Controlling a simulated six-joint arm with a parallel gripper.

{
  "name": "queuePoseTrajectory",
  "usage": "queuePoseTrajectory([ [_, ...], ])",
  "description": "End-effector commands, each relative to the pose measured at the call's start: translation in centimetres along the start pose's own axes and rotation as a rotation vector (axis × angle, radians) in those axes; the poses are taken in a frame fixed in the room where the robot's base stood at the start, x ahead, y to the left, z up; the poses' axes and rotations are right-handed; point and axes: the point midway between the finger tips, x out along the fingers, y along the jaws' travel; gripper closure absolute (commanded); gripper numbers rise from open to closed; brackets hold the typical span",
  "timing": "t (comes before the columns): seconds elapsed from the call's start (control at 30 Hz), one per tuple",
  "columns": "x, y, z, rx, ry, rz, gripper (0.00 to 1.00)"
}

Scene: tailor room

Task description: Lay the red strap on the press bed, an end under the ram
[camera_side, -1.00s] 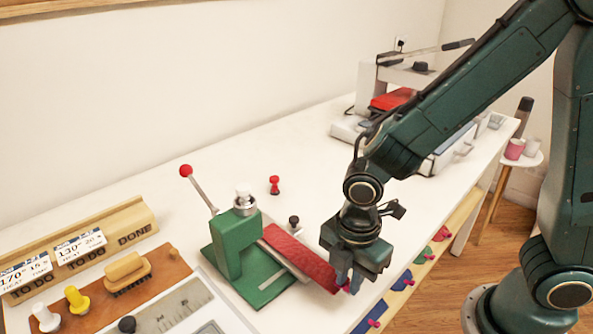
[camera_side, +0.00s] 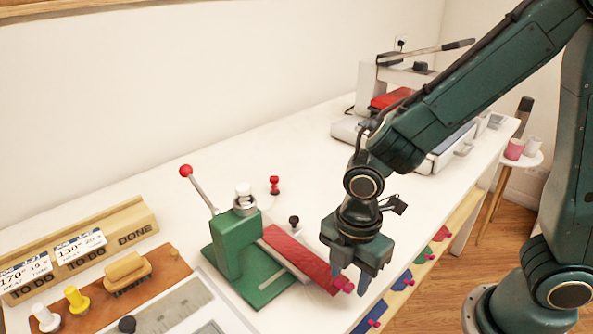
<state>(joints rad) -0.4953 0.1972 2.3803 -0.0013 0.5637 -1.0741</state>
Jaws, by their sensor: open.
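Whether a finger touches the tab is unclear.
The press lever with a red knob (camera_side: 186,171) stands up at the left. A brush (camera_side: 127,270), stamps and a ruler tray (camera_side: 175,308) lie at left. A red-topped stamp (camera_side: 274,185) stands behind. A heat press (camera_side: 400,100) is at the back. The table's middle is clear.

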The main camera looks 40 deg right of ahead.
Motion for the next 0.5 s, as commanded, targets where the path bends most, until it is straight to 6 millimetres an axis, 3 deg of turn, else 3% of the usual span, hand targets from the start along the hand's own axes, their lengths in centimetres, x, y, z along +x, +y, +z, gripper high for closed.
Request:
queuePoseTrajectory([
  [0.5,-7.3,0.0,0.0,0.0,0.002,0.004,0.58],
])
